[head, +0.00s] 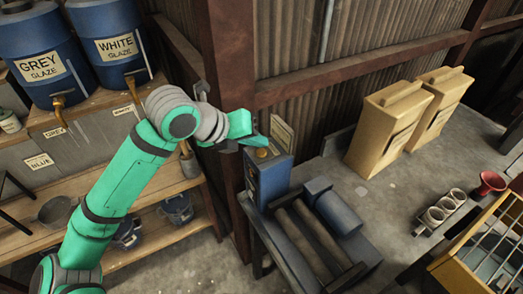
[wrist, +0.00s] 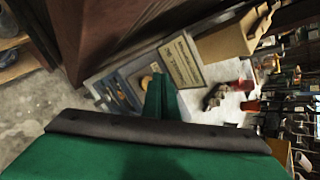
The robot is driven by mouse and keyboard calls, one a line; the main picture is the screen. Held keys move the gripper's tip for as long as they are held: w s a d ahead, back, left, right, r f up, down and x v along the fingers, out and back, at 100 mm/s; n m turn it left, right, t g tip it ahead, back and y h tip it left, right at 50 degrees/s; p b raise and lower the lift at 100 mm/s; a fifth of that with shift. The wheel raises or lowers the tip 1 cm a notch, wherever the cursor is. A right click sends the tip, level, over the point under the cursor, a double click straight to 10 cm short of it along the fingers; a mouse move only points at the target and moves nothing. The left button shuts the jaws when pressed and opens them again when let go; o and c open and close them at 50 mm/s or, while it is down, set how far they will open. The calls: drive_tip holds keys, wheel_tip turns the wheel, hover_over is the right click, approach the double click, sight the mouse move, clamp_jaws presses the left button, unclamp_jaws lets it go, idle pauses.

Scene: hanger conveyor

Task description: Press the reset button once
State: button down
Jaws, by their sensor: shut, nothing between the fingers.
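A blue control box (head: 270,180) stands at the near left end of the conveyor machine, beside a rusty post. A round orange-yellow button (head: 262,153) is on its top. The button also shows in the wrist view (wrist: 146,82), just left of my fingers. My green gripper (head: 256,141) is shut and empty, with its fingertips close above and behind the button in the head view. I cannot tell whether they touch it. A tan sign with writing (head: 281,134) stands behind the button; its text is too blurred to read.
A motor and rollers (head: 325,215) lie right of the box. A shelf with blue glaze barrels (head: 120,45) is at the left. A red funnel-like cup (head: 490,182) and yellow rack (head: 485,245) are at the right.

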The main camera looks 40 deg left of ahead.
sight(258, 154)
idle(0.7)
drive_tip(key=shift+f, duration=0.45)
drive_tip(key=shift+f, duration=0.45)
idle(0.9)
drive_tip(key=shift+r, duration=0.9)
drive_tip(key=shift+r, duration=0.1)
drive_tip(key=shift+r, duration=2.4)
drive_tip(key=shift+d, duration=0.1)
